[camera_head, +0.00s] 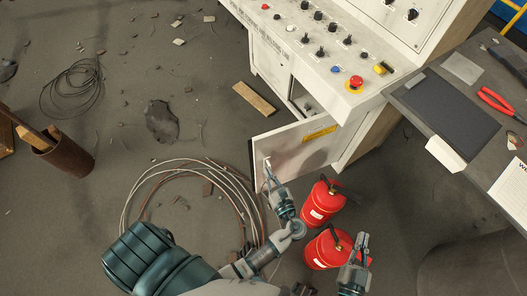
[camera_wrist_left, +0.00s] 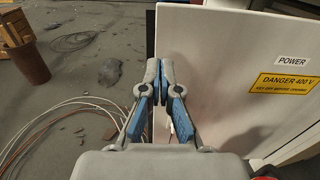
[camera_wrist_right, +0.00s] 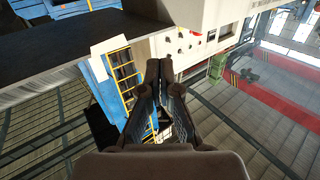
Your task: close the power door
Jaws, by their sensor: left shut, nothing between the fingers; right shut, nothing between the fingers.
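The power door (camera_head: 300,146) stands open, swung out from the lower part of the white control cabinet (camera_head: 268,60). It carries a yellow danger label, and the left wrist view shows the door face (camera_wrist_left: 220,50) with "POWER" and "DANGER 400 V" labels. My left gripper (camera_head: 268,163) is shut and empty at the door's free left edge. In the left wrist view its fingertips (camera_wrist_left: 159,62) overlap that edge; whether they touch it I cannot tell. My right gripper (camera_head: 360,242) is shut and empty, beside the fire extinguishers, away from the door.
Two red fire extinguishers (camera_head: 322,203) (camera_head: 328,248) stand on the floor below the door. Coiled cables (camera_head: 150,180) lie left of it. A wooden plank (camera_head: 254,98) lies near the cabinet opening. A grey table (camera_head: 470,150) with red-handled pliers (camera_head: 497,98) stands at right.

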